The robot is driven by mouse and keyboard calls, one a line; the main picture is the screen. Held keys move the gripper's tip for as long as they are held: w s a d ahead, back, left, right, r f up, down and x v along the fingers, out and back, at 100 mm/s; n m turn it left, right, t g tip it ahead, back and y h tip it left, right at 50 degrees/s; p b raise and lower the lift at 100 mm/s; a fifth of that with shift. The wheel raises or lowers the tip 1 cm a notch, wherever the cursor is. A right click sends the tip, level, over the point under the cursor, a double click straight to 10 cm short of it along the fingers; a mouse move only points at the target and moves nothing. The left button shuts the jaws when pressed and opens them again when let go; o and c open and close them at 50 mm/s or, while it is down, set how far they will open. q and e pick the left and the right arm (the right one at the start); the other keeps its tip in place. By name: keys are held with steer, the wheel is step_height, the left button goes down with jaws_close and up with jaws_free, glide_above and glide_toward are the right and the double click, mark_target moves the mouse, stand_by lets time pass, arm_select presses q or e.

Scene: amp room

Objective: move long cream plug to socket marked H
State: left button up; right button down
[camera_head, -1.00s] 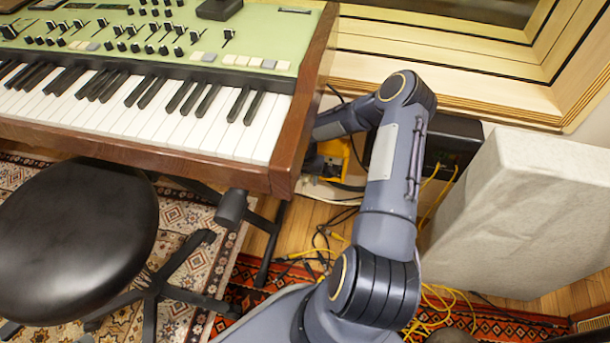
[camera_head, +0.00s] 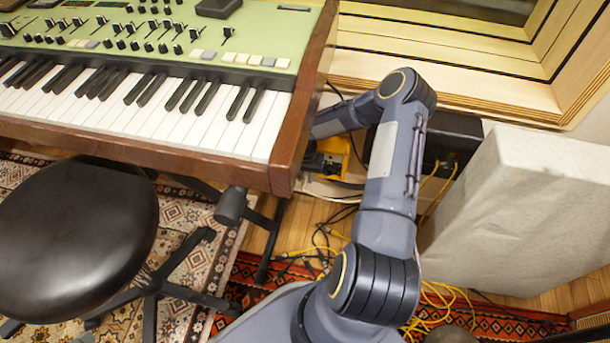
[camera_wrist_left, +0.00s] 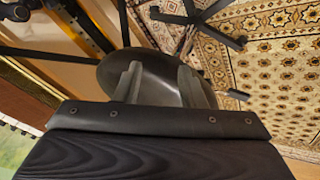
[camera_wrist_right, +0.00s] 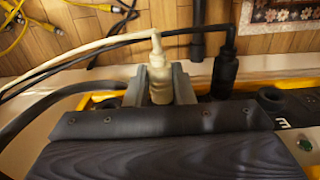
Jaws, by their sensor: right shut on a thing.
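The cream plug (camera_wrist_right: 157,88) stands upright between the fingers of my right gripper (camera_wrist_right: 160,84) in the right wrist view, with its cream cable running off to the left. The gripper is shut on it. Its lower end is hidden by the gripper, so I cannot tell whether it sits in a socket. A yellow-edged socket strip (camera_wrist_right: 97,101) lies below; a round socket (camera_wrist_right: 270,97) shows at right, with a partly cut white letter beside it. No H is readable. My left gripper (camera_wrist_left: 158,84) is open and empty above the stool.
A black plug (camera_wrist_right: 225,75) stands just right of the cream one. A pale panel (camera_head: 520,210) stands at right. The black stool (camera_head: 75,240) and loose yellow cables (camera_head: 430,310) occupy the floor.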

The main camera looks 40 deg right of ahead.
steer(key=shift+s+a+b, duration=0.5)
steer(key=shift+s+a, duration=0.45)
steer(key=shift+a, duration=0.2)
stand_by(0.8)
steer(key=shift+s+a+b, duration=0.9)
steer(key=shift+a, duration=0.3)
steer(key=s+d+p, duration=0.3)
steer(key=d+p, duration=0.1)
steer(key=d, duration=0.3)
steer(key=shift+s, duration=0.15)
steer(key=shift+d, duration=0.1)
stand_by(0.8)
